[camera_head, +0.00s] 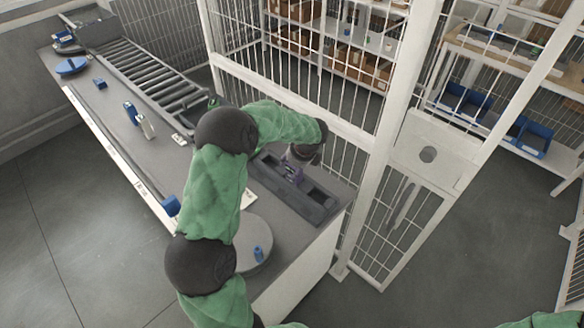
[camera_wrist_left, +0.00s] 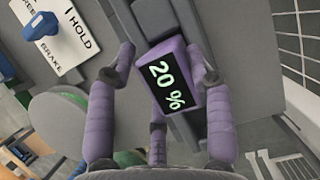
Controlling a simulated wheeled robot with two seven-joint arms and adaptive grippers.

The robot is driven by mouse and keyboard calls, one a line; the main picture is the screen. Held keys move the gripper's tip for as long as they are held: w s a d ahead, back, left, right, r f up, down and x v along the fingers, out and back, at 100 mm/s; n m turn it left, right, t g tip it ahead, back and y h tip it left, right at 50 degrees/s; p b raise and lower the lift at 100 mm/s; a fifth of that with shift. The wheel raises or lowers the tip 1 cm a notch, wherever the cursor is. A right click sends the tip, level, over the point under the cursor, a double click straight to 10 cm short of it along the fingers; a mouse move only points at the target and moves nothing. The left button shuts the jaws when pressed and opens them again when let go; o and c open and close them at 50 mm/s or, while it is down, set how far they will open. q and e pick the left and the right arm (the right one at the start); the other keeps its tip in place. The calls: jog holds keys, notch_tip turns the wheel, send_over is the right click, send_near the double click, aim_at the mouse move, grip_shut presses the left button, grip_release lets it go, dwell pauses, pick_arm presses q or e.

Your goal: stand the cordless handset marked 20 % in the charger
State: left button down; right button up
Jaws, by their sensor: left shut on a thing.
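The purple handset with a screen reading 20 % (camera_wrist_left: 168,84) is between the fingers of my left gripper (camera_wrist_left: 163,60) in the left wrist view, its screen facing the camera. In the head view the left gripper (camera_head: 299,160) is at the dark charger (camera_head: 318,206), a long trough on the table's right end. The purple handset (camera_head: 293,174) shows below the gripper, over or in the trough. I cannot tell whether its lower end is seated. My right gripper is out of view.
A blue handset (camera_head: 130,113) and a pale one (camera_head: 146,127) stand mid-table. A roller conveyor (camera_head: 150,75) lies behind them. A round grey disc (camera_head: 245,238) with a blue piece is near the front. A white mesh fence (camera_head: 300,95) borders the table's right side.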

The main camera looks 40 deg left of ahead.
pick_arm(q)
jog(key=shift+c, duration=2.4)
grip_release()
jog(key=shift+r, duration=0.1)
jog(key=p+v, duration=0.2)
jog(key=v, duration=1)
